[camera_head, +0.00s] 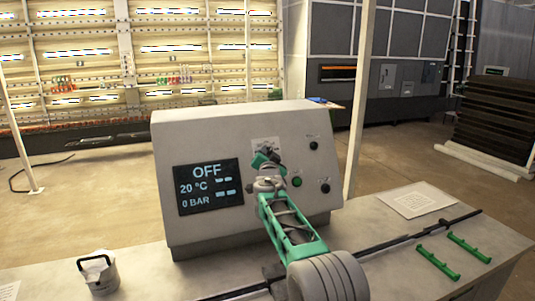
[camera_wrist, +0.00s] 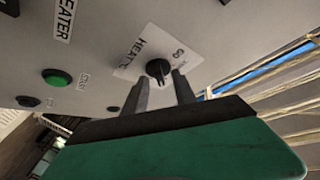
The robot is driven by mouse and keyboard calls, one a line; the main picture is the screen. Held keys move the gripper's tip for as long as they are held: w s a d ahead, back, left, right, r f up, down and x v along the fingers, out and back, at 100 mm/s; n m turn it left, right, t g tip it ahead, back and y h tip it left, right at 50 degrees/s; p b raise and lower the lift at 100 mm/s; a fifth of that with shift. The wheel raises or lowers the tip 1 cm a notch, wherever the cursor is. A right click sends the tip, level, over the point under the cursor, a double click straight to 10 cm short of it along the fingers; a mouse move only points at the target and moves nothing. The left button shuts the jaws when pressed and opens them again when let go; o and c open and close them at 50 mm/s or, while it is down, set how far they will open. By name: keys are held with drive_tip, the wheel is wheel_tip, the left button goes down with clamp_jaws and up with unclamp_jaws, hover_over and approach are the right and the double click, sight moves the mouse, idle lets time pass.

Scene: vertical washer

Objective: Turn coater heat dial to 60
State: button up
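The heat dial (camera_wrist: 158,69) is a small black knob on a white label marked HEAT and 60, on the sloped face of the grey coater box (camera_head: 220,133). My gripper (camera_wrist: 160,78) is open in the wrist view, with one dark finger on each side of the dial's lower part. Gaps show between fingers and knob. How deep the fingertips reach cannot be told. In the head view my green gripper (camera_head: 268,163) covers the dial, and only part of its label (camera_head: 265,143) shows. The box's display (camera_head: 208,186) reads OFF, 20 °C, 0 BAR.
A green button (camera_head: 297,182) and black knobs (camera_head: 314,146) (camera_head: 325,188) sit right of my gripper on the panel. On the table (camera_head: 400,262) are a white can with a black handle (camera_head: 98,272), a paper sheet (camera_head: 415,200) and green bars (camera_head: 438,264).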

clamp_jaws()
idle(0.4)
